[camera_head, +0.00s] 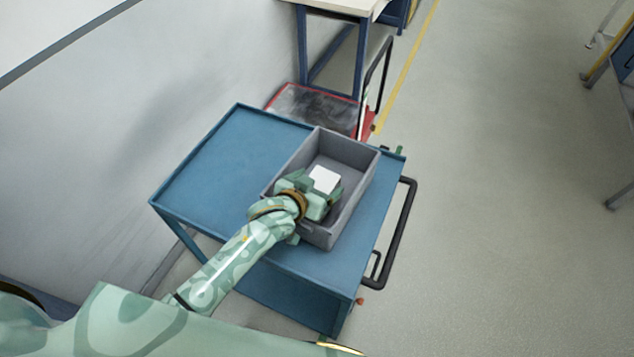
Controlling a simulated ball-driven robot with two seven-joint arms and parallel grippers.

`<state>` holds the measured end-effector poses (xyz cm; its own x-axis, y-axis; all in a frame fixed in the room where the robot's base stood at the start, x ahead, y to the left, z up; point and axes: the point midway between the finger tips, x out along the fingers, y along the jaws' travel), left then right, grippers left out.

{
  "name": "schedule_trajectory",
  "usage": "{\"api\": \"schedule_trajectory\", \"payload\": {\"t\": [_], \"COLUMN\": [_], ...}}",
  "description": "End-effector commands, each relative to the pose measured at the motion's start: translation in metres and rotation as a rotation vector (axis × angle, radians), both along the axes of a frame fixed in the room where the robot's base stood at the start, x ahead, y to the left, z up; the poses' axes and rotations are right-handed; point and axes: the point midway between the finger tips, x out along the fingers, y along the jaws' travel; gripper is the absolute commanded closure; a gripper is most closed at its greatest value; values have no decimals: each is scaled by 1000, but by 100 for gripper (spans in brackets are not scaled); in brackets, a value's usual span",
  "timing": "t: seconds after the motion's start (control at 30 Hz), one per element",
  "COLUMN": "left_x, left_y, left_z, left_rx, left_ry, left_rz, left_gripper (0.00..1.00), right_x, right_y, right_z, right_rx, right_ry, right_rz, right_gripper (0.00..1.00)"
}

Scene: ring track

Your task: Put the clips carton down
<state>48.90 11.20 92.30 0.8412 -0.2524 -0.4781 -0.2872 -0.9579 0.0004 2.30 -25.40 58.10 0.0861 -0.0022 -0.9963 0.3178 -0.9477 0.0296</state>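The clips carton appears as a small white box (325,178) inside the outline of a grey crate (362,158). My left gripper (319,187) reaches over the crate's near-left wall, with its green fingers on either side of the white box. It looks shut on the box. The gripper hides the lower part of the box, and I cannot tell whether the box touches the crate floor. My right gripper is not in view.
The crate stands on the right part of a blue cart top (225,165), whose left part is bare. A black handle (405,235) sticks out at the cart's right. A red-edged trolley (315,108) and a workbench (335,50) stand behind. Open floor (500,230) lies right.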

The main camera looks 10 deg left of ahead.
Motion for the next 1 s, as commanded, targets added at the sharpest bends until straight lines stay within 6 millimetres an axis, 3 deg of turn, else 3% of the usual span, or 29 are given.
{"api": "schedule_trajectory", "payload": {"t": [0.2, 0.33, 0.7, 1.0], "left_x": [0, 0, -73, -100], "left_y": [0, 0, 22, 30], "left_z": [1, 14, 56, 70], "left_rx": [0, 1, 0, 0], "left_ry": [-1, -3, 1, 0], "left_rz": [0, -1, 0, 1], "left_gripper": [15, 15, 15, 15], "right_x": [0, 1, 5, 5], "right_y": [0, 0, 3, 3], "right_z": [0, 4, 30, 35], "right_rx": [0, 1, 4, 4], "right_ry": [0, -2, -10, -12], "right_rz": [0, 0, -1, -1], "right_gripper": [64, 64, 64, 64]}}
